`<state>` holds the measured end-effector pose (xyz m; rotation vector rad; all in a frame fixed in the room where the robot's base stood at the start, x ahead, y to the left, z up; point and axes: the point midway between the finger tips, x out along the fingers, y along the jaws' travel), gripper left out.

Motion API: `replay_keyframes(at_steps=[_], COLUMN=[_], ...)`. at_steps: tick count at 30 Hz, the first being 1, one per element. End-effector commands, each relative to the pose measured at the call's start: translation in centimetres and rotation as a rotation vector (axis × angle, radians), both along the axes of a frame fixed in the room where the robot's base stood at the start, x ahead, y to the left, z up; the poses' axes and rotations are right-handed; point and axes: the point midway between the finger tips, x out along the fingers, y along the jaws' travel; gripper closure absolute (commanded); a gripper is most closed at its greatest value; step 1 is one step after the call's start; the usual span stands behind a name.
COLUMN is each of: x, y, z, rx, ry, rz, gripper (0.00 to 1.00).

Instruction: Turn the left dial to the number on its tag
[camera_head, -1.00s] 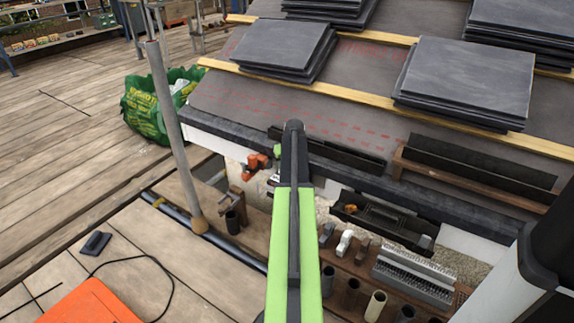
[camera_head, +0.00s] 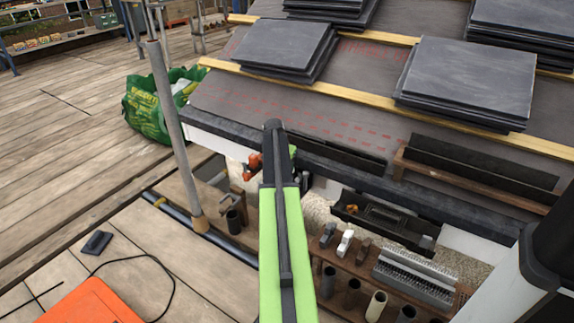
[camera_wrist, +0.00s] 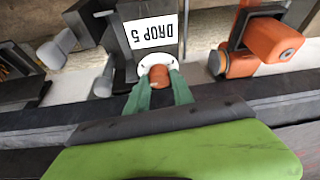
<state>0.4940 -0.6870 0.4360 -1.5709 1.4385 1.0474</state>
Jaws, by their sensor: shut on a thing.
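In the wrist view, a dial (camera_wrist: 146,62) with a pale round face and an orange-brown knob (camera_wrist: 160,74) sits on a dark box. A white tag (camera_wrist: 151,33) above it reads "DROP 5". The two green fingers of my gripper (camera_wrist: 160,86) are shut on the knob, one on each side. The fingers and knob cover part of the dial's face, so I cannot read its setting. In the head view my green arm hides the dial and the fingers.
In the head view, the roof edge (camera_head: 330,162) with slate stacks (camera_head: 465,78) lies beyond my arm.

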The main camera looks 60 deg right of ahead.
Motion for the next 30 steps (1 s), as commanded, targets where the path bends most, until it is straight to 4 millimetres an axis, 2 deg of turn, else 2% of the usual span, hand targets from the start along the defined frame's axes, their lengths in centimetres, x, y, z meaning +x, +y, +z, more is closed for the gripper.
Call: replay_keyframes(at_steps=[20,21,22,30], x=[0.20,0.18,0.18,0.14], y=[0.39,0.40,0.38,0.24], z=[-0.10,-0.10,-0.10,0.05], rx=[0.009,0.009,0.008,0.004], ry=[0.000,0.000,0.000,-0.001], rz=[-0.052,-0.052,-0.052,-0.052], gripper=[1.00,0.66,0.63,0.63])
